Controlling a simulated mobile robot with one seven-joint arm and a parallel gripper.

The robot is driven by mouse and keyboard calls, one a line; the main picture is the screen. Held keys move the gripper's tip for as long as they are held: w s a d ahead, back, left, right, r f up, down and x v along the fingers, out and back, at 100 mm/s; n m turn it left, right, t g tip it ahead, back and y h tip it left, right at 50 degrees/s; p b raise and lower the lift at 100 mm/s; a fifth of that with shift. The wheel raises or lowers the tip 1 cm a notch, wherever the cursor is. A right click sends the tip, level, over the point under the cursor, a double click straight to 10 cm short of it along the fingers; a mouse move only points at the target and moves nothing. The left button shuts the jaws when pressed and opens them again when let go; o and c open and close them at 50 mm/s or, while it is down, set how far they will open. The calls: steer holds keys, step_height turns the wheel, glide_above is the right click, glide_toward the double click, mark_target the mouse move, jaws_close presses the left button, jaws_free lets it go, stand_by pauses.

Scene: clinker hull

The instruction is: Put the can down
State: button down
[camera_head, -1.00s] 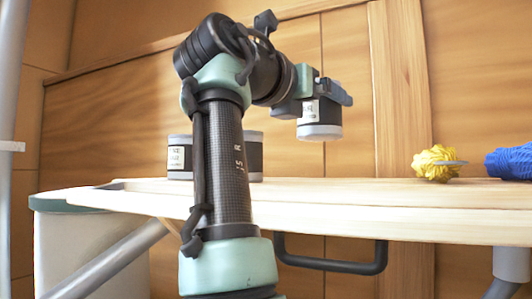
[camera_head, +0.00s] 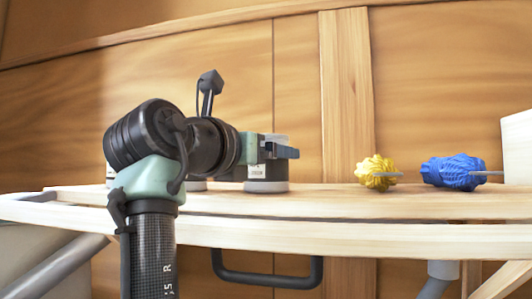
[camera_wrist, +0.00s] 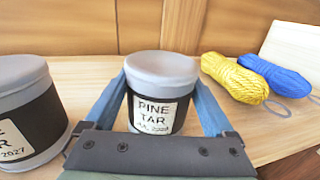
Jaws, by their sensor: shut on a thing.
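The can (camera_head: 266,186) is dark with pale grey ends. In the wrist view the can (camera_wrist: 158,115) has a white label reading "PINE TAR". It is upright, with its base at the wooden bench top (camera_head: 330,198) and seemingly resting on it. My gripper (camera_head: 278,153) is shut on the can near its upper part. In the wrist view the blue-grey fingers of my gripper (camera_wrist: 161,88) lie on either side of the can.
A second similar can (camera_wrist: 28,112) stands close on the left, mostly hidden behind my arm in the head view. A yellow rope coil (camera_head: 376,171) and a blue one (camera_head: 453,171) lie to the right. A pale block (camera_head: 518,147) stands at the far right.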

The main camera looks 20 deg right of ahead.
steer(key=shift+s, duration=0.1)
jaws_free()
steer(key=shift+f, duration=0.1)
steer(key=shift+r, duration=0.2)
steer(key=shift+s+a+f+b, duration=0.1)
steer(key=shift+a+f+b, duration=0.05)
steer(key=shift+a+b, duration=0.15)
steer(key=b+v, duration=0.7)
steer(key=v, duration=0.4)
steer(key=shift+s, duration=0.3)
steer(key=shift+a, duration=0.1)
